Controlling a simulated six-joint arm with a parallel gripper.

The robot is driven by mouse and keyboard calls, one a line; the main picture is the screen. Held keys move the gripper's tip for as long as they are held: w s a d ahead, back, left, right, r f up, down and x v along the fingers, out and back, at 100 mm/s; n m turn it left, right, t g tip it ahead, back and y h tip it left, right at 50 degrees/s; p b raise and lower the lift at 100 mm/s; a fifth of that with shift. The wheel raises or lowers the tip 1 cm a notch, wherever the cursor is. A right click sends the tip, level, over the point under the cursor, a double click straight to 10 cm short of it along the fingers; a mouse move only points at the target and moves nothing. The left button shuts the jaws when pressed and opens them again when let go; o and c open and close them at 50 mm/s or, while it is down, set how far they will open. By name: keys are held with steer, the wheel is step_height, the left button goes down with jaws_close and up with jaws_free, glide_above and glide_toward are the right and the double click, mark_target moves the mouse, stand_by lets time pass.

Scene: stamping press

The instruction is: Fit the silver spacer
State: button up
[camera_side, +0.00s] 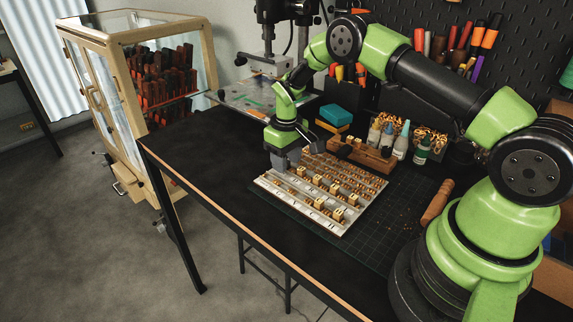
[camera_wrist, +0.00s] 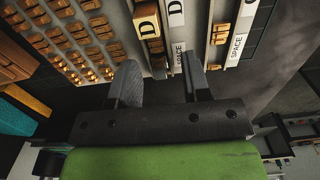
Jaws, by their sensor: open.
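My gripper (camera_side: 286,160) hangs low over the far left corner of a pale type tray (camera_side: 298,211) in the side view. In the wrist view the two dark fingers of my gripper (camera_wrist: 160,64) stand apart, reaching down at the tray. A brass block marked D (camera_wrist: 147,20) stands just ahead of the left finger. I cannot pick out the silver spacer for sure in either view. Nothing is clearly held, and the fingers partly hide the tray beneath them.
Rows of small brass pieces (camera_wrist: 75,40) fill the tray's other side. Behind the tray are a wooden block (camera_side: 360,153), glue bottles (camera_side: 401,141) and teal and orange blocks (camera_side: 335,115). A wooden handle (camera_side: 437,202) lies on the right. The black tabletop (camera_side: 215,155) is clear at left.

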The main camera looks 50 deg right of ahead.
jaws_close()
stand_by(0.3)
steer(key=shift+r, duration=0.2)
step_height(320, 180, up, 8)
steer(key=shift+f, duration=0.1)
steer(key=s+d, duration=0.5)
steer(key=d, duration=0.3)
steer(key=s+d+r, duration=0.1)
steer(key=s+d, duration=0.5)
steer(key=d, duration=0.3)
steer(key=shift+s+r+n, duration=0.15)
steer(key=shift+r+n, duration=0.1)
steer(key=shift+n, duration=0.05)
